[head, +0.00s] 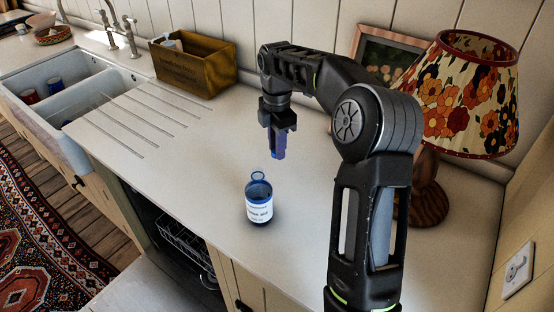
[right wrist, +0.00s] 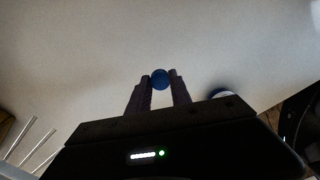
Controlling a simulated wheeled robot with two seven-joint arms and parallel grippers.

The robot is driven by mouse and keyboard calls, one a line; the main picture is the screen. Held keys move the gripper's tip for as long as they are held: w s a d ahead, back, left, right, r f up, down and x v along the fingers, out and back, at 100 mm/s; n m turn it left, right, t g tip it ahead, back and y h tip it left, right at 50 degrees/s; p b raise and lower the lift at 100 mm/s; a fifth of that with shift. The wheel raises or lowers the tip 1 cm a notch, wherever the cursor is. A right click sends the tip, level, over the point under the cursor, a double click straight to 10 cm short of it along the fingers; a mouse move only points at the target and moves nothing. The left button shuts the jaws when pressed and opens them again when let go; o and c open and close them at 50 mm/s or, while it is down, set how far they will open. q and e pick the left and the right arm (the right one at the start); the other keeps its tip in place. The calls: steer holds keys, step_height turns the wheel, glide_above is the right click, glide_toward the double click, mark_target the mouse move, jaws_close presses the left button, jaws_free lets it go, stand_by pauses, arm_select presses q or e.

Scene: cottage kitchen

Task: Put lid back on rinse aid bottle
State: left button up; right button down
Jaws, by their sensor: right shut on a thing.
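The rinse aid bottle (head: 259,203) stands upright and uncapped on the pale worktop in the head view, blue with a white label and an open ring-shaped neck. Part of it also shows at the lower right of the right wrist view (right wrist: 220,93). My right gripper (head: 277,152) points down above the worktop, behind and slightly right of the bottle, apart from it. It is shut on the blue lid (right wrist: 160,79), which shows between the fingertips in the right wrist view. In the head view the fingers partly hide the lid. My left gripper is not in view.
A floral lamp (head: 461,95) and a picture frame (head: 384,59) stand at the right back. A wooden box (head: 193,66) stands at the back, beside the draining grooves and the double sink (head: 62,97). An open dishwasher (head: 182,245) lies below the front edge. Worktop around the bottle is clear.

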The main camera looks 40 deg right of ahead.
steer(key=shift+r, duration=1.85)
